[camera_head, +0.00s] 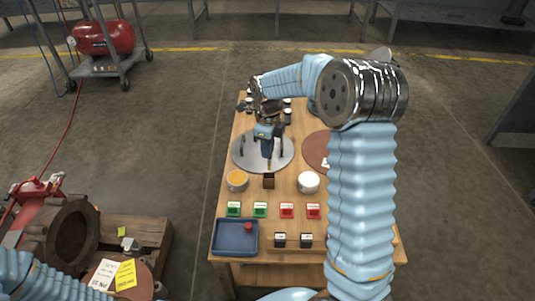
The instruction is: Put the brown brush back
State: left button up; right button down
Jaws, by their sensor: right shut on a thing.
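My right gripper (268,152) hangs over the grey round plate (243,152) on the wooden table, its fingers pointing down toward the front. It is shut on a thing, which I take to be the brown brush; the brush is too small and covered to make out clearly. A small brown block-like holder (268,181) stands just in front of the plate, below the gripper in the picture and apart from it. My left arm enters at the lower left, but its gripper is out of view.
An orange-filled tin (237,180) and a white tin (308,182) flank the brown holder. Green (234,209) and red (287,210) boxes, two black boxes (280,240) and a blue tray (235,238) stand nearer. A reddish-brown disc (318,150) lies right, partly behind my arm.

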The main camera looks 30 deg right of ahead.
jog(key=shift+f, duration=1.35)
jog(key=shift+f+b, duration=0.45)
jog(key=shift+f, duration=0.2)
jog(key=c, duration=1.1)
grip_release()
notch_tip(320, 180, up, 13)
jog(key=shift+r+p, duration=0.15)
jog(key=shift+p, duration=0.5)
